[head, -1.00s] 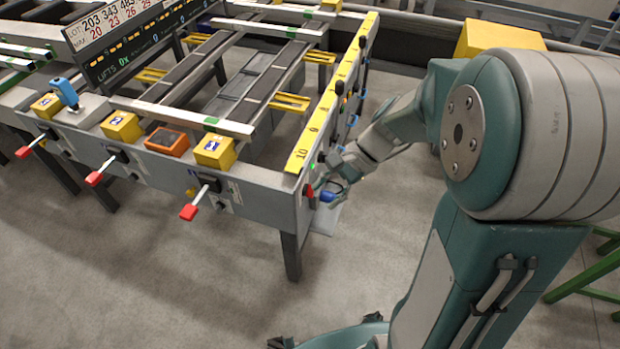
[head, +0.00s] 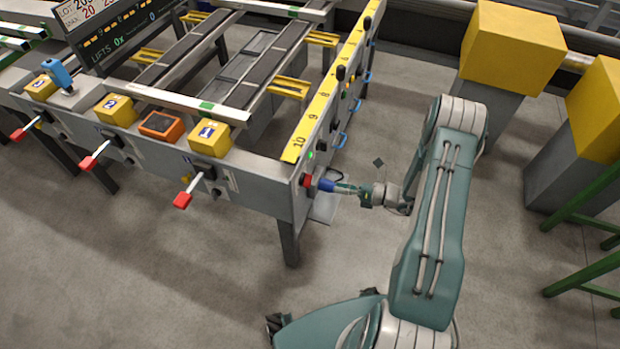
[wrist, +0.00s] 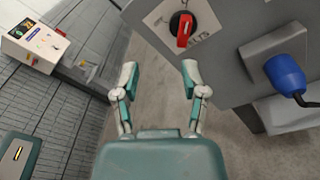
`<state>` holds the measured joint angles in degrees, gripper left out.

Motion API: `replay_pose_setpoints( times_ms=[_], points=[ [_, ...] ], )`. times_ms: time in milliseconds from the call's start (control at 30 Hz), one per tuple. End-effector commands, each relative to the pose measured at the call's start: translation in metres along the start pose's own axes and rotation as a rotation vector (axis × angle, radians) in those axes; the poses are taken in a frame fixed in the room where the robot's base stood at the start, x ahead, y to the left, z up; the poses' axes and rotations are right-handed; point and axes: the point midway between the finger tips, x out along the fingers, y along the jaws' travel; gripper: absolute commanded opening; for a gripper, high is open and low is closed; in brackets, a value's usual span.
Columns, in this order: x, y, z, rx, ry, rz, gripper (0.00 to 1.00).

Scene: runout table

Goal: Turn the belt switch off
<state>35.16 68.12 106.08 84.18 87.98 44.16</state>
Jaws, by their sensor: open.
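The belt switch is a red rotary knob (wrist: 183,29) on a white plate whose partly hidden lettering seems to read "BELTS", at the top of the wrist view. In the head view a small red knob (head: 306,181) shows on the table's near right corner. My gripper (wrist: 160,80) is open and empty, its two fingers apart below the switch plate, not touching the knob. In the head view my gripper (head: 348,189) points left towards that corner, beside a blue plug (head: 326,185). The blue plug also shows in the wrist view (wrist: 286,75), right of the fingers.
The grey table frame (head: 265,178) carries yellow numbered boxes (head: 209,138) and red-ended levers (head: 183,199) along its front. More knobs and blue handles (head: 341,140) line its right side. Yellow-topped pedestals (head: 511,48) stand at the right. Floor between is clear.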

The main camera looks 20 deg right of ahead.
Motion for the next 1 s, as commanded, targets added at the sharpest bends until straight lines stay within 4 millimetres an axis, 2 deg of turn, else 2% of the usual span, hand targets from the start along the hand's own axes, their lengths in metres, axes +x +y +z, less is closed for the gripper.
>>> replay_pose_setpoints(
  times_ms=[33, 100, 233, 333, 800, 1000],
  points=[
    [-0.004, -0.009, -0.011, 0.045, -0.038, -0.019, 0.56],
    [-0.009, -0.018, -0.019, 0.086, -0.078, -0.039, 0.56],
    [-0.011, -0.024, -0.026, 0.118, -0.110, -0.054, 0.56],
    [-0.004, -0.024, -0.025, 0.119, -0.110, -0.054, 0.56],
    [0.075, -0.029, -0.017, 0.116, -0.107, -0.051, 0.56],
    [0.094, -0.030, -0.015, 0.117, -0.108, -0.053, 0.56]
  ],
)
